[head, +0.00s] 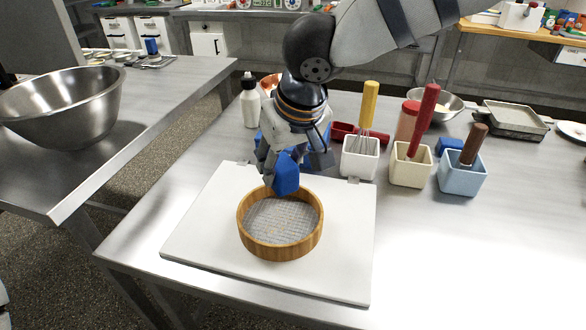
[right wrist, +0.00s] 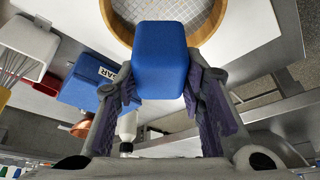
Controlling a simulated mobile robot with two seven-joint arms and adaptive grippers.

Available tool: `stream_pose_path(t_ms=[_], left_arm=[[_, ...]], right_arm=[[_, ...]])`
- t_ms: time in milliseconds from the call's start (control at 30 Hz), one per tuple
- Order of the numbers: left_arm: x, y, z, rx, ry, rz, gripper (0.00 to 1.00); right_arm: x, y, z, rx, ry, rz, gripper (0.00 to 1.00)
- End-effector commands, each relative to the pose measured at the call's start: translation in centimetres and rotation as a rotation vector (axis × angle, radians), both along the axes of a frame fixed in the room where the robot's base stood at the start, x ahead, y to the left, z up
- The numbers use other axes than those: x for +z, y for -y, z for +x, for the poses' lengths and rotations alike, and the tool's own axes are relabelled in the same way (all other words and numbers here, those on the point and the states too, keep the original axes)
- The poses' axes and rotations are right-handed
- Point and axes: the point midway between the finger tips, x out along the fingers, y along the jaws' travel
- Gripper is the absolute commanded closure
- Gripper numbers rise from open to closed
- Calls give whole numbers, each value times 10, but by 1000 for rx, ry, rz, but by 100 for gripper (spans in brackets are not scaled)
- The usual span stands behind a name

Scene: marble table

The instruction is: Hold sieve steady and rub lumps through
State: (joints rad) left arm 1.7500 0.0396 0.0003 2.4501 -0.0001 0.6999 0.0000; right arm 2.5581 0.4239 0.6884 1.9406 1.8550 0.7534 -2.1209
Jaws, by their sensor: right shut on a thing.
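The sieve (head: 281,249) is a round wooden ring with a pale mesh, lying flat on a white board (head: 345,265). Its rim (right wrist: 120,24) also shows at the top of the right wrist view. No separate lumps can be made out on the mesh. My right gripper (head: 288,166) is shut on a blue block (head: 286,180), held over the sieve's far edge. The block (right wrist: 161,60) sits between both fingers in the right wrist view. Whether it touches the rim cannot be told. My left gripper is not in view, and nothing visible holds the sieve.
Behind the board stand a white pot (head: 360,163) with a whisk, a cream pot (head: 411,172), a light blue pot (head: 462,180), a white bottle (head: 250,104) and a blue labelled box (right wrist: 82,88). A steel bowl (head: 60,106) is on the left table. The table's front right is clear.

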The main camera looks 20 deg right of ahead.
Motion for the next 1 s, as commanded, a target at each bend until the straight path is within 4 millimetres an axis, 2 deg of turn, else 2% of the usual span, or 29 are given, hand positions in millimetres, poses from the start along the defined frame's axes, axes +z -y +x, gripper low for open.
stream_pose_path(t_ms=[467,1000], left_arm=[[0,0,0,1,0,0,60],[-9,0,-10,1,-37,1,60]], right_arm=[[1,-2,3,3,-3,1,86],[-71,-2,3,4,-6,-1,86]])
